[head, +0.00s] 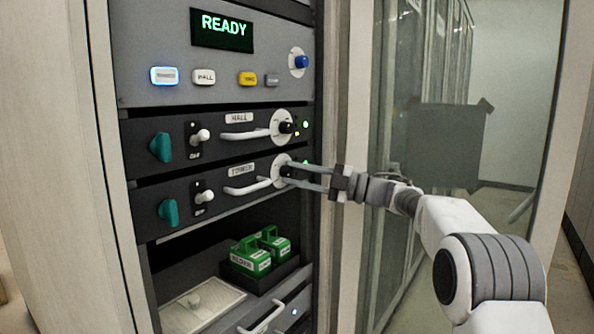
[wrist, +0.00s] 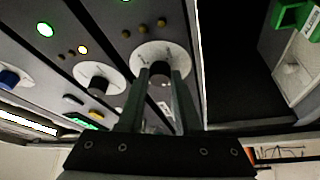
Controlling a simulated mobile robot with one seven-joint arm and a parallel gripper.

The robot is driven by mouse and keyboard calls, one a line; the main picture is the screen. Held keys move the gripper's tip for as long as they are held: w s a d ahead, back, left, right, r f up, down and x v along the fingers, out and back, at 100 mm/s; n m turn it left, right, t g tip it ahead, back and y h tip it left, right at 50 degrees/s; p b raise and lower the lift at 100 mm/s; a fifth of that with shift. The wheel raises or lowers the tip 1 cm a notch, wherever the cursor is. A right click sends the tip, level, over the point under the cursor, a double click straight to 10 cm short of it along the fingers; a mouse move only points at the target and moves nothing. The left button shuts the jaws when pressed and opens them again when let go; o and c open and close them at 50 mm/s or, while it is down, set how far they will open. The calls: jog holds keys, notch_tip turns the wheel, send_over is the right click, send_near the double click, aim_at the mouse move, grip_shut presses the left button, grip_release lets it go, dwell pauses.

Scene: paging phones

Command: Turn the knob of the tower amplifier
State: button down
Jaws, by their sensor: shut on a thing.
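The tower amplifier (head: 215,202) is the lower of two dark rack units in the head view, with a label that seems to read TOWER (head: 242,171). Its black knob sits on a white round dial (head: 277,168) at the right end. My gripper (head: 288,175) reaches in from the right, with its fingers at this dial. In the wrist view, my gripper (wrist: 160,82) has one finger on each side of the dark knob (wrist: 159,68), on the white dial (wrist: 140,55), and is shut on it. The fingers hide part of the knob, so its pointing is unclear.
The hall amplifier (head: 180,134) is just above, with its own black knob (head: 286,128). Above it is a READY display panel (head: 222,30) with buttons and a blue knob (head: 301,62). Green items (head: 250,257) stand in a shelf below. A glass door (head: 385,200) is at the right.

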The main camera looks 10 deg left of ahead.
jog(key=shift+r+n+g+h+p, duration=0.15)
jog(key=shift+n+h+p, duration=0.3)
jog(key=shift+n, duration=0.7)
jog(key=shift+r+n+g+h+p, duration=0.15)
jog(key=shift+n+h+p, duration=0.25)
jog(key=shift+n, duration=0.75)
jog(key=shift+f, duration=0.15)
jog(key=c, duration=0.6)
grip_release()
jog(key=d+p, duration=0.1)
jog(key=d, duration=1.6)
jog(key=shift+d, duration=0.2)
